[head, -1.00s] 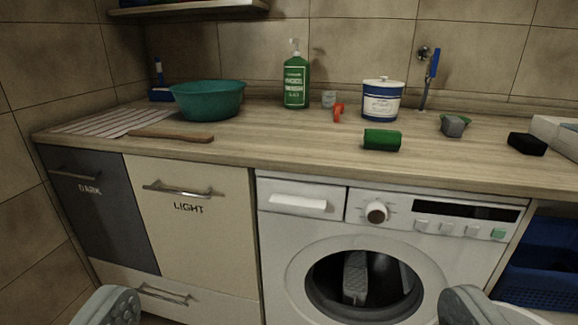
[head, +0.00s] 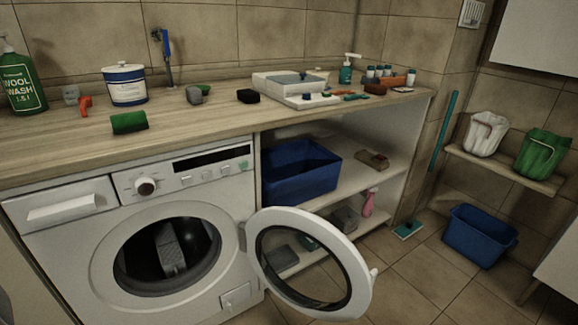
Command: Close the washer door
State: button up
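The white washer (head: 150,245) stands under the counter at the left of the head view. Its round door (head: 352,252) is swung wide open to the right, hinged at the right side of the drum opening (head: 168,255). The door's dark glass is see-through, with shelf items and floor showing behind it. A small handle (head: 374,272) sticks out at the door's right edge. A grey item lies in the drum. My gripper is not in this view.
Open shelves right of the washer hold a blue basket (head: 298,172). A blue bin (head: 480,236) stands on the floor at the right. The tiled floor (head: 440,275) between door and bin is clear. The counter (head: 60,147) above holds several bottles and tubs.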

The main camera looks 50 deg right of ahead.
aim_at(360, 282)
jog(key=l+u, duration=0.1)
jog(key=l, duration=0.45)
jog(key=k+l+u, duration=0.15)
jog(key=l, duration=0.4)
jog(key=k+l+u, duration=0.1)
jog(key=l, duration=0.5)
jog(key=k+l+u, duration=0.15)
jog(key=l, duration=0.35)
jog(key=k+l+u, duration=0.1)
jog(key=l, duration=0.45)
jog(key=k+l+u, duration=0.15)
jog(key=l, duration=0.35)
jog(key=k+l+u, duration=0.1)
jog(key=k+l, duration=0.2)
jog(key=l, duration=0.2)
jog(key=k+l+u, duration=0.1)
jog(key=k+l, duration=0.15)
jog(key=l, duration=0.2)
